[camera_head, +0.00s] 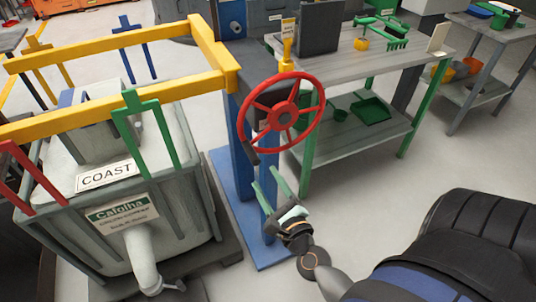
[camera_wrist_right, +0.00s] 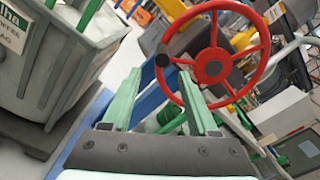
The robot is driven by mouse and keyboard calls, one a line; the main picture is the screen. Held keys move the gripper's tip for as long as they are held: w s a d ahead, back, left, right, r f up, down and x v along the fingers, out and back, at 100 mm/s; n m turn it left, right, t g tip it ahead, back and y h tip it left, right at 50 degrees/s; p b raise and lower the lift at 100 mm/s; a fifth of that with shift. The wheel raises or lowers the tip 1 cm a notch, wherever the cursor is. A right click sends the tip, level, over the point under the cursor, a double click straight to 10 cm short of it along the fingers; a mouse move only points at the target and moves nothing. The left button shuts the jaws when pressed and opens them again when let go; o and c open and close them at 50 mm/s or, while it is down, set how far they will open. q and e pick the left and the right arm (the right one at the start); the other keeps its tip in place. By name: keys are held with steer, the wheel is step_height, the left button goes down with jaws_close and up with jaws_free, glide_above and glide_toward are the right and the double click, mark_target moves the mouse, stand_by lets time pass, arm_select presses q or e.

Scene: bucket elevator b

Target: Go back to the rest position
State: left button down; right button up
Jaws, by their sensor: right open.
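My right gripper (camera_head: 272,190) has pale green fingers spread apart with nothing between them. It is below the red handwheel (camera_head: 281,115) and beside the blue post (camera_head: 231,130), apart from the wheel in the head view. In the right wrist view, the two fingers (camera_wrist_right: 158,103) point toward the lower part of the red handwheel (camera_wrist_right: 213,64). A dark handle knob (camera_head: 251,157) sits at the wheel's lower left rim. My left gripper is not in view.
A grey bin labelled COAST (camera_head: 122,215) stands at the left under a yellow frame (camera_head: 110,34). A grey workbench (camera_head: 375,56) with green tools and a lower shelf stands behind the wheel. A second bench (camera_head: 500,32) is at the far right. Bare floor (camera_head: 345,205) lies between.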

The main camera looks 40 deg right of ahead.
stand_by(0.5)
steer(key=s+a+f+n+g+y, duration=0.25)
steer(key=a+f+n, duration=0.25)
steer(key=n, duration=0.5)
steer(key=s+a+f+n+g+y, duration=0.1)
steer(key=a+f+n+y, duration=0.35)
steer(key=n, duration=0.45)
steer(key=s+a+f+n+g, duration=0.2)
steer(key=s+f+n+g, duration=0.3)
steer(key=n, duration=0.9)
steer(key=s+f, duration=0.3)
steer(key=f, duration=0.1)
steer(key=shift+h, duration=0.4)
